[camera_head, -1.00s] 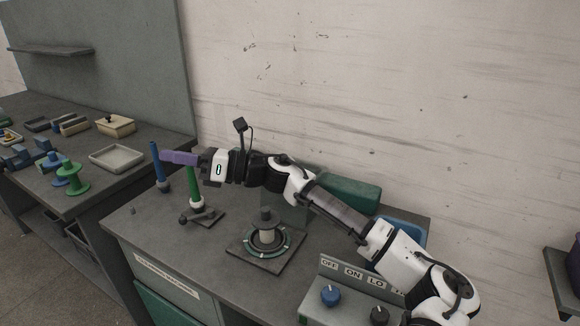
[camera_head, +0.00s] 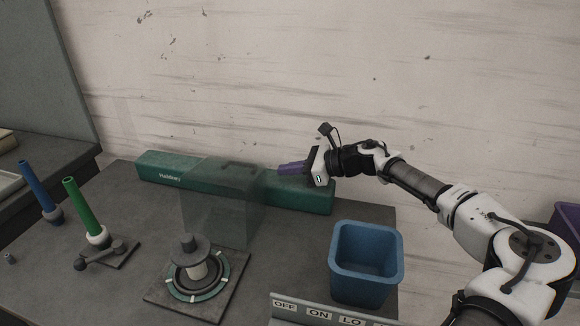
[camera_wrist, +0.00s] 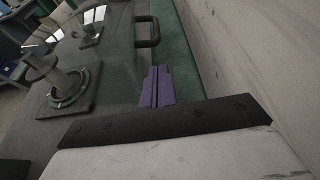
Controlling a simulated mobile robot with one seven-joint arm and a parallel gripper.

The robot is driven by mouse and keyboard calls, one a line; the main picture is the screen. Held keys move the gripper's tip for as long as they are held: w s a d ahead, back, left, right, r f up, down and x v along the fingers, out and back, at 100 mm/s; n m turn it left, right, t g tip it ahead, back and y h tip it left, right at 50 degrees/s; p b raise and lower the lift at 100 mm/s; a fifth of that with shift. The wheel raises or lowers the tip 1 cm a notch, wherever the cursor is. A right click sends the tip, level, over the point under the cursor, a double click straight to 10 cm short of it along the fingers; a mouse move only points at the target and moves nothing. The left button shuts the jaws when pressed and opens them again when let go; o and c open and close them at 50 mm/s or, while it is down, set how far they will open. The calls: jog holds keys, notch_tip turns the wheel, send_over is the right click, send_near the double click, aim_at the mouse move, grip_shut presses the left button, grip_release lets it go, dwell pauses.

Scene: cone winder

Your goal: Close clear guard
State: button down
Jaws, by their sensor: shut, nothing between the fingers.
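The clear guard (camera_head: 212,212) stands raised behind the winding spindle, in front of the long green housing. Its dark handle (camera_head: 238,166) is at the top edge and shows larger in the wrist view (camera_wrist: 148,32). The spindle (camera_head: 190,260), a grey post with a disc on top, stands uncovered on its ringed base plate. My gripper (camera_head: 281,169) has its purple fingers shut and empty, just right of the guard and above the housing, pointing left. In the wrist view the fingers (camera_wrist: 156,72) lie together below the handle, apart from it.
The green housing (camera_head: 310,196) runs along the wall below my gripper. A blue bin (camera_head: 366,262) stands to the right, behind a switch panel (camera_head: 318,312). Blue (camera_head: 40,188) and green (camera_head: 82,208) rods stand at the left.

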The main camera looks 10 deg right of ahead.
aim_at(265, 172)
jog(key=p+x, duration=0.1)
jog(key=x, duration=0.6)
jog(key=shift+d, duration=0.1)
jog(key=shift+r, duration=0.1)
